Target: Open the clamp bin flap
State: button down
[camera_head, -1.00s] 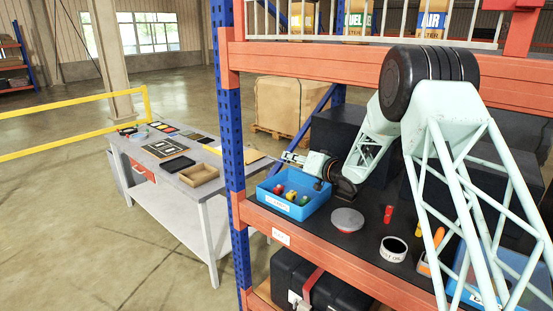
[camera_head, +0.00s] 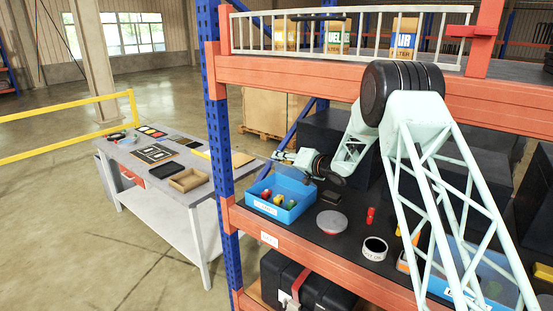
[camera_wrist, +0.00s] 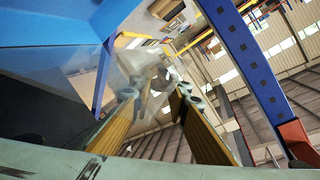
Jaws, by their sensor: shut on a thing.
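The blue bin (camera_head: 290,214) stands at the left end of the rack shelf, with a pale label on its front and red, yellow and green things inside. My gripper (camera_head: 281,156) is above the bin's back edge, its fingers pointing left. In the wrist view, my gripper's two orange-sided fingers (camera_wrist: 157,94) close on a clear, see-through panel, which seems to be the flap (camera_wrist: 152,78). A blue wall (camera_wrist: 50,28) fills that view's upper left. The flap's hinge and exact angle cannot be made out.
On the shelf are a round grey-topped thing (camera_head: 331,222), a red piece (camera_head: 370,215), a white roll (camera_head: 375,248) and another blue bin (camera_head: 468,296). A blue rack post (camera_head: 222,150) stands left of the bin. A worktable (camera_head: 150,185) lies beyond it.

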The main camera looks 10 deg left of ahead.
jog(key=c, duration=2.5)
grip_release()
jog(key=shift+v, duration=3.75)
